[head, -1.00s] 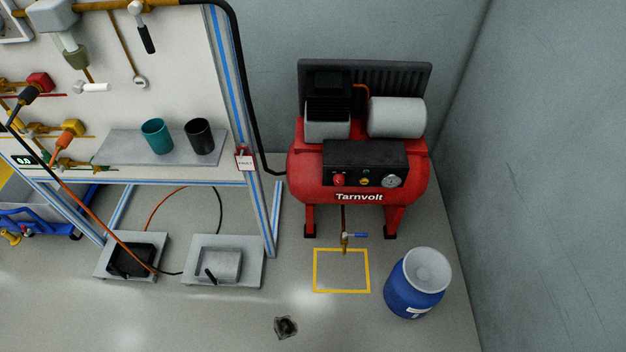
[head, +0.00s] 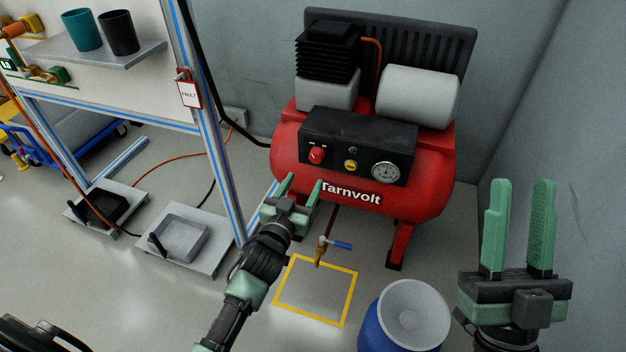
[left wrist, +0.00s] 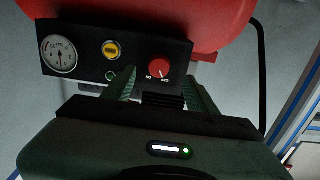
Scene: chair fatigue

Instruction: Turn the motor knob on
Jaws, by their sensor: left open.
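The motor knob (head: 316,155) is a round red knob on the black control panel (head: 358,128) of the red Tarnvolt compressor (head: 430,180). It also shows in the left wrist view (left wrist: 159,67), with small white lettering beside it too blurred to read. My left gripper (head: 304,181) is open and empty, below the knob in the head view. In the left wrist view its fingers (left wrist: 162,86) stand either side of the knob's line, apart from the knob. My right gripper (head: 520,202) is open and empty at the far right.
A blue-handled valve (head: 322,248) hangs below the tank. A blue barrel (head: 373,322) stands in front. The bench frame (head: 208,130) with a FAULT tag (head: 189,95) is on the left.

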